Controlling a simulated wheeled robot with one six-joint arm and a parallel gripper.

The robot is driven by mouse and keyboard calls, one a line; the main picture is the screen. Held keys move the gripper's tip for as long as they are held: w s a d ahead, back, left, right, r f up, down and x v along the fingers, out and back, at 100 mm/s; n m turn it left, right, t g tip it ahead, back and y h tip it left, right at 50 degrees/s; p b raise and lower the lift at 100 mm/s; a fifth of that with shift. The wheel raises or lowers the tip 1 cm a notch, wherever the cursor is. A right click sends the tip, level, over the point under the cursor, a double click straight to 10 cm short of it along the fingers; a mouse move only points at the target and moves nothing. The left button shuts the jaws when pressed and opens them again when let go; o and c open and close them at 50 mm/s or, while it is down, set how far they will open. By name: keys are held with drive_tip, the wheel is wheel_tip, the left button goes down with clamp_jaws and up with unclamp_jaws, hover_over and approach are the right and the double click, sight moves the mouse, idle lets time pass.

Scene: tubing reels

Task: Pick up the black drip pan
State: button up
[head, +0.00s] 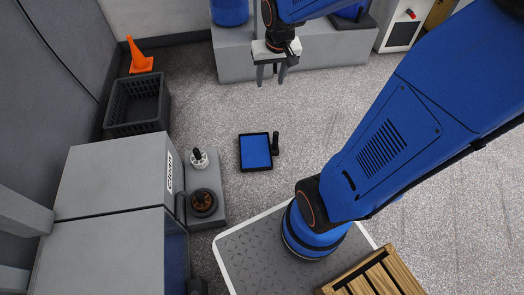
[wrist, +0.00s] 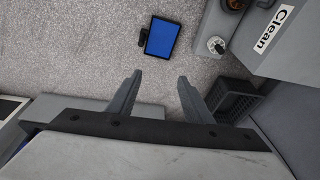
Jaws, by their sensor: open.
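The black drip pan (head: 241,152) lies flat on the speckled grey floor near the middle of the head view. It has a blue inside and a black handle (head: 275,144) on its right side. It also shows in the wrist view (wrist: 147,45), near the top, with the handle at its left. My gripper (head: 270,80) is open and empty, pointing down above the floor, well above and behind the pan in the head view. In the wrist view, its two fingers (wrist: 156,85) are spread apart, below the pan in the picture.
A grey step (head: 212,215) left of the pan holds a dark round bowl (head: 203,203) and a white knobbed item (head: 199,160). Grey cabinets with a "Clean" label (head: 170,172) stand beside it. A black crate (head: 137,105) and orange cone (head: 139,57) are back left. Floor around the pan is clear.

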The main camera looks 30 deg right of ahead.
drive_tip(key=w+d+f+m+g, duration=0.1)
drive_tip(key=w+d+f, duration=0.2)
drive_tip(key=w+f, duration=0.4)
drive_tip(key=m+g, duration=0.2)
drive_tip(key=m, duration=0.2)
hover_over(275, 133)
wheel_tip(275, 133, down, 30)
wheel_tip(275, 133, down, 12)
drive_tip(key=shift+s+r, duration=0.1)
drive_tip(key=shift+r, duration=0.1)
drive_tip(key=shift+d+f, duration=0.2)
drive_tip(key=shift+f, duration=2.45)
clamp_jaws()
